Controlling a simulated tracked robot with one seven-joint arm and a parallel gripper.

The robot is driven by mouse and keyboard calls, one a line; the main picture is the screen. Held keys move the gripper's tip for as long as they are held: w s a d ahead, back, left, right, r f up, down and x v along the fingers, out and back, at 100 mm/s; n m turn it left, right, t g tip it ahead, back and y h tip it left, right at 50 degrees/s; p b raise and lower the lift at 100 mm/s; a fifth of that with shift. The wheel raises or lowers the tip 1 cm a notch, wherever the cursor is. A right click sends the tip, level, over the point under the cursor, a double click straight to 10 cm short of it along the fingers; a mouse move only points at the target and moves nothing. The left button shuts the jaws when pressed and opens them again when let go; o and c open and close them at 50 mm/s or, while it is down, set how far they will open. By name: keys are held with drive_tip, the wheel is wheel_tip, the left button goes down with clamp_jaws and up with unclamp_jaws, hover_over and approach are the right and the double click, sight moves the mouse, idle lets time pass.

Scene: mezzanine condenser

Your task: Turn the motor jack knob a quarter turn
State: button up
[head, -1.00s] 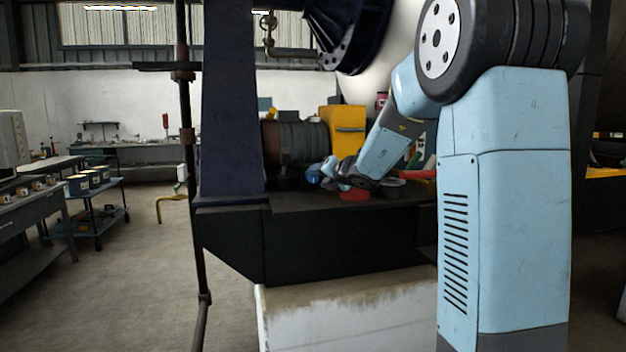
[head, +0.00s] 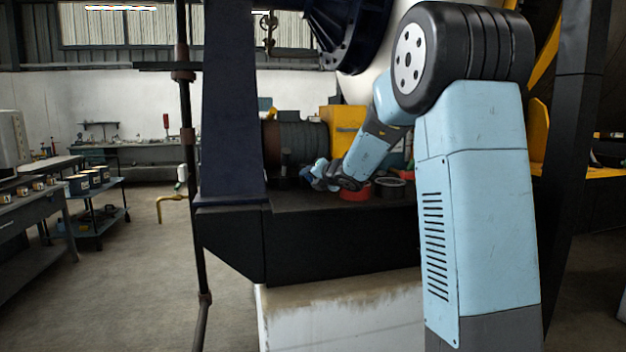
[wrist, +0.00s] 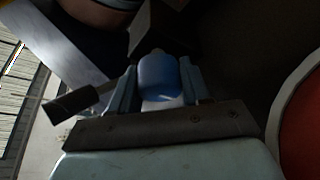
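A blue rounded knob (wrist: 158,76) shows in the wrist view, between the two pale blue fingers of my gripper (wrist: 159,80). The fingers stand astride it, one on each side, with very little space; whether they touch it is not clear. In the head view my gripper (head: 317,178) is low over the dark bench top, beside a dark ribbed cylinder that looks like the motor (head: 300,137). The knob cannot be made out there, as my gripper covers that spot.
A red round container (head: 354,192) and a dark round one (head: 391,187) stand close to my wrist. A yellow box (head: 341,128) stands behind. A dark blue column (head: 230,110) rises at left. A dark bar (wrist: 75,101) lies left of my fingers in the wrist view.

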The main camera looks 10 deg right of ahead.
drive_tip(key=shift+d, duration=0.15)
drive_tip(key=c, duration=0.3)
